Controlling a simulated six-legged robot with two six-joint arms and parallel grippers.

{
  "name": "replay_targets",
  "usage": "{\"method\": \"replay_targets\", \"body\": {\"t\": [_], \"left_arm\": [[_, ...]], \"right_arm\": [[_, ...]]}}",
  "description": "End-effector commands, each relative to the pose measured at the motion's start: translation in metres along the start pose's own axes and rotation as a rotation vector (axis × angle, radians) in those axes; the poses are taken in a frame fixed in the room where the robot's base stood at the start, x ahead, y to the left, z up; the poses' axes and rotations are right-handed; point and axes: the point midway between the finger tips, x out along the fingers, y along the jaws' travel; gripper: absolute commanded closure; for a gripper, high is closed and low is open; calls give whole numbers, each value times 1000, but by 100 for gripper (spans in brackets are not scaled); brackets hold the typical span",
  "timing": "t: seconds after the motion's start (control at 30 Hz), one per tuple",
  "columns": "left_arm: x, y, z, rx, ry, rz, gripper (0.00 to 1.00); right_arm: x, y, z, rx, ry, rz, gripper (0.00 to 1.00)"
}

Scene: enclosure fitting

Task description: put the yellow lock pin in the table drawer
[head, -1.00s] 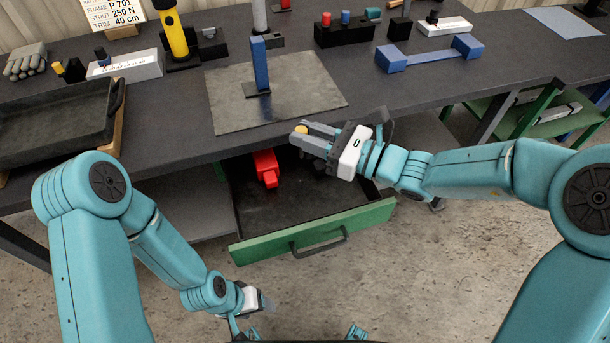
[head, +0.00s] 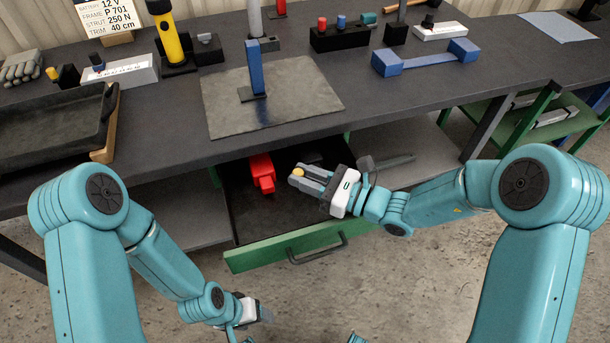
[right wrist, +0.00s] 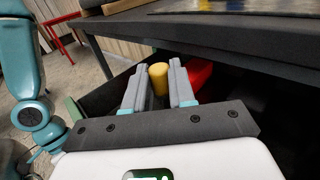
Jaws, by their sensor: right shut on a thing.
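The yellow lock pin (head: 298,172) is held between the fingertips of my right gripper (head: 300,177). In the right wrist view the pin (right wrist: 158,78) stands between the two grey fingers (right wrist: 159,92) as a short yellow cylinder. The table drawer (head: 290,246) is pulled open, with a green front and a dark inside. My right gripper is over the drawer, below the tabletop's front edge. My left gripper (head: 265,313) is low in front of the drawer, small and partly hidden by its own arm; its jaw opening is unclear.
The tabletop (head: 400,120) overhangs the drawer's back. The drawer floor (head: 280,215) near its front is clear.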

Motion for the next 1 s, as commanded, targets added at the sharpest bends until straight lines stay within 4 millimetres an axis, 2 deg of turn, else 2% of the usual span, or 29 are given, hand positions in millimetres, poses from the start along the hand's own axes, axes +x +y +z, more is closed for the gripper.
{"method": "replay_targets", "body": {"t": [0.43, 0.47, 0.5, 0.53, 0.83, 0.97, 1.0], "left_arm": [[10, -4, 0, 0, 0, 0, 34], [10, -4, 0, 0, 0, 0, 34], [10, -4, 0, 0, 0, 0, 34], [10, -4, 0, 0, 0, 0, 34], [8, -3, 0, 0, 0, 0, 34], [-6, 2, 0, 0, 0, 0, 34], [-2, 1, 0, 0, 1, 0, 34]], "right_arm": [[0, 0, -11, 0, 0, 0, 100], [0, 0, -11, 0, 1, 0, 69], [0, 0, -11, 0, 1, 0, 56], [0, 0, -11, 0, 1, 0, 50], [0, 0, -9, 0, 1, 0, 50], [0, 0, 7, 0, 0, 0, 50], [-8, -1, 2, 1, 1, -3, 50]]}}
